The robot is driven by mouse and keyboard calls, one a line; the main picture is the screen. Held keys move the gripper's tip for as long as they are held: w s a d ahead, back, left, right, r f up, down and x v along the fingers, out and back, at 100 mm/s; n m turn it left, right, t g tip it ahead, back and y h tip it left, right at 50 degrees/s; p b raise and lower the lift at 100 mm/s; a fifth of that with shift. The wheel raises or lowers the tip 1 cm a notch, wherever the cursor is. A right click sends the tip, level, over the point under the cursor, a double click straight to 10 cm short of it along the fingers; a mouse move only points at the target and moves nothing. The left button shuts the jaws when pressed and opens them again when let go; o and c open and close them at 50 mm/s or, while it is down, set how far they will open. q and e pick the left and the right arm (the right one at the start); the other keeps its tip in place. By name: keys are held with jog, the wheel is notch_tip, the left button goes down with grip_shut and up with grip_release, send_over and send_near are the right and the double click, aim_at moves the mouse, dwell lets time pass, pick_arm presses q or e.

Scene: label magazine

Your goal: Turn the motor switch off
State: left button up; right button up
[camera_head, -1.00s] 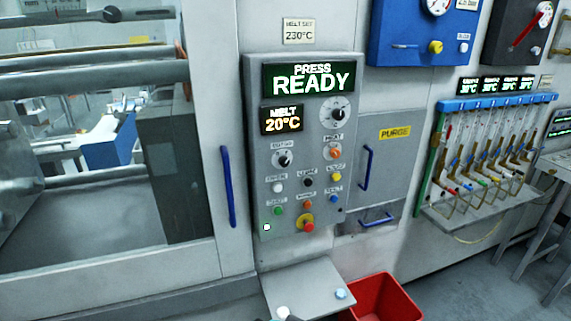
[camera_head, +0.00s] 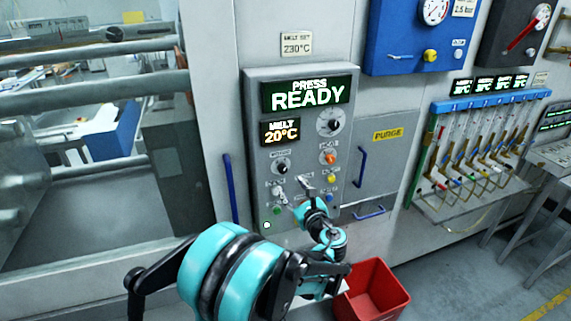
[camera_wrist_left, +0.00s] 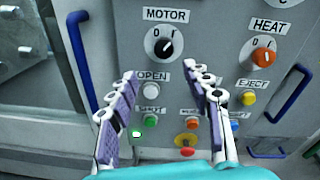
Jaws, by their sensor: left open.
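The motor switch is a round black knob on a pale dial. It sits on the grey control panel, left of centre in the head view (camera_head: 281,166) and at the upper middle in the left wrist view (camera_wrist_left: 166,46). Its MOTOR label and the O and I marks are above it. Its pale pointer line seems to lean up and right, toward I. My left gripper (camera_head: 291,187) is open and empty, just below the switch in the head view. In the left wrist view its two fingers (camera_wrist_left: 161,72) stand apart below the knob. My right gripper is not in view.
The orange HEAT knob (camera_wrist_left: 263,56) is right of the motor switch. A white OPEN button (camera_wrist_left: 151,89), a green SHUT button (camera_wrist_left: 151,121) and a red stop button (camera_wrist_left: 187,151) lie below. Blue handles (camera_head: 230,188) flank the panel. A red bin (camera_head: 372,300) stands below.

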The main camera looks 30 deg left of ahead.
aim_at(284, 171)
pick_arm(q)
jog(key=shift+m, duration=0.5)
jog(key=x, duration=0.5)
jog(key=r+x, duration=0.1)
jog(key=x, duration=0.2)
jog(key=shift+w+d, duration=0.1)
jog(key=shift+w, duration=0.2)
grip_shut()
